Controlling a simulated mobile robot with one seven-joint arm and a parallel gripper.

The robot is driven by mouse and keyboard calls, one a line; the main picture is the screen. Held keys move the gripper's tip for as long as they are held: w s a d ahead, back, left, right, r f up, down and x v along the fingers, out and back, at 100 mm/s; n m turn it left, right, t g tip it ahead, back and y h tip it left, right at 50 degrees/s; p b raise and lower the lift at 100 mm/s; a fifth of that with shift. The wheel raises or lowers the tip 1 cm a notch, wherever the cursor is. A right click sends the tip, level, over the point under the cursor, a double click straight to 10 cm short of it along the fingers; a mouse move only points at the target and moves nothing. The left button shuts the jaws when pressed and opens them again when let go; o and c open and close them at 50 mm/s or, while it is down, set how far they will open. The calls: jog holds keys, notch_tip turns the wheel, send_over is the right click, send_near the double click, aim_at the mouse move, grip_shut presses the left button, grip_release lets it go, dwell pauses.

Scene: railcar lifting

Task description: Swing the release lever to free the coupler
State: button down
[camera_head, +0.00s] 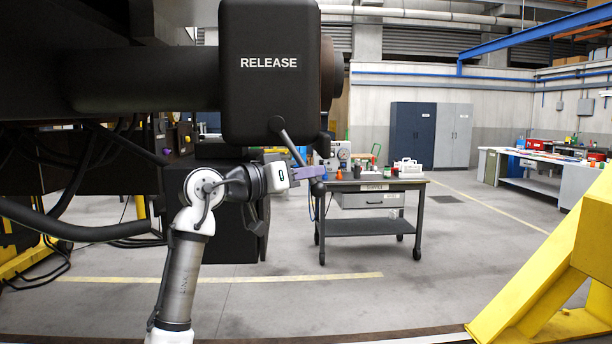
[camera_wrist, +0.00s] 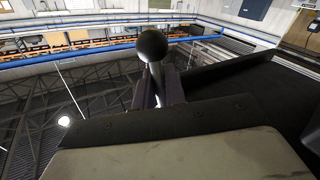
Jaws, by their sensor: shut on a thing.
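The release lever (camera_head: 287,142) is a thin grey rod that hangs from the lower part of a black coupler housing (camera_head: 268,95) marked RELEASE. It slants down to the right and ends in a dark ball knob (camera_head: 318,188). My gripper (camera_head: 306,173) reaches in from the left, and its purple-grey fingers are shut on the lever just above the knob. In the wrist view the black knob (camera_wrist: 152,45) sticks out past the fingertips, and the rod runs between the fingers (camera_wrist: 158,88). The lever's pivot is partly unclear against the dark housing.
A wheeled tool table (camera_head: 366,187) with small items stands behind, right of my gripper. A yellow frame (camera_head: 560,262) rises at the lower right. Dark hoses (camera_head: 85,231) hang at the left. The floor between table and yellow frame is clear.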

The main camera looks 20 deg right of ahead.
jog(key=shift+s+d+r+n+t+h+b, duration=0.15)
jog(key=shift+d+r+n+t+h+b, duration=0.2)
jog(key=shift+d+h, duration=0.2)
jog(key=shift+s+d+r+n+t+h+b, duration=0.15)
jog(key=shift+d+r+n+h+b, duration=0.15)
jog(key=shift+d+n+h, duration=0.2)
notch_tip(320, 180, up, 7)
jog(key=d+n+t+h, duration=0.2)
jog(key=n+t+h, duration=0.1)
jog(key=n+t, duration=0.5)
jog(key=shift+s+d+h, duration=0.35)
jog(key=shift+s+d, duration=0.05)
jog(key=shift+r+n, duration=0.25)
jog(key=shift+n, duration=0.1)
jog(key=c, duration=1.5)
grip_release()
jog(key=shift+o, duration=0.2)
jog(key=shift+f, duration=0.15)
